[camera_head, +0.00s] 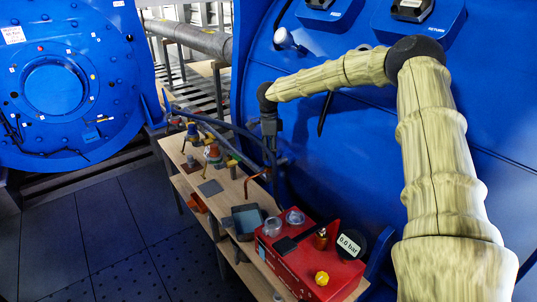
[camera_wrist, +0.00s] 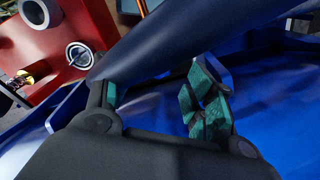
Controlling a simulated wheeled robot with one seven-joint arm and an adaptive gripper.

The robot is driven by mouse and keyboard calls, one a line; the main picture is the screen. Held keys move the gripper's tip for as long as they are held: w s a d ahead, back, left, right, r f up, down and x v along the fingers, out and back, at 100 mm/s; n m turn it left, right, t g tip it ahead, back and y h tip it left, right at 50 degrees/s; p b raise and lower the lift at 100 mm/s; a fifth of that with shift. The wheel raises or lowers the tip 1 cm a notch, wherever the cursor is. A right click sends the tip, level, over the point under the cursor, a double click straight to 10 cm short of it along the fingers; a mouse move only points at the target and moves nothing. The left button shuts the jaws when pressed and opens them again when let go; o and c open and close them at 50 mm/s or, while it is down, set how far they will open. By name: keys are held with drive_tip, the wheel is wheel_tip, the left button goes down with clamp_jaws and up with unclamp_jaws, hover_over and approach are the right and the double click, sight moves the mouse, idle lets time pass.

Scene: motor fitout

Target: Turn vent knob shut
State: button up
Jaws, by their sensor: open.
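The red pump box (camera_head: 298,262) sits at the near end of the wooden bench. A yellow knob (camera_head: 321,278), possibly the vent knob, stands on its near side; its marking and turn position are not readable. A round gauge (camera_head: 350,244) beside it reads 0.0 bar. My gripper (camera_head: 274,158) hangs over the bench's far side, by the blue machine, well away from the yellow knob. In the wrist view my gripper (camera_wrist: 155,95) is open, with teal pads apart. A thick blue bar (camera_wrist: 175,35) crosses just beyond the fingertips; contact cannot be told. Part of the red box (camera_wrist: 65,20) shows upper left.
The wooden bench (camera_head: 203,185) holds valve fittings (camera_head: 213,155), a bent copper pipe (camera_head: 256,176), a grey tray (camera_head: 247,219) and clear jars (camera_head: 272,227). The large blue machine (camera_head: 345,150) closes off the right. Floor (camera_head: 110,230) at left is clear.

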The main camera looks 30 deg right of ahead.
sight(269, 162)
drive_tip(key=shift+f+p, duration=0.4)
drive_tip(key=shift+f, duration=1.2)
drive_tip(key=shift+s, duration=0.1)
drive_tip(key=c, duration=1)
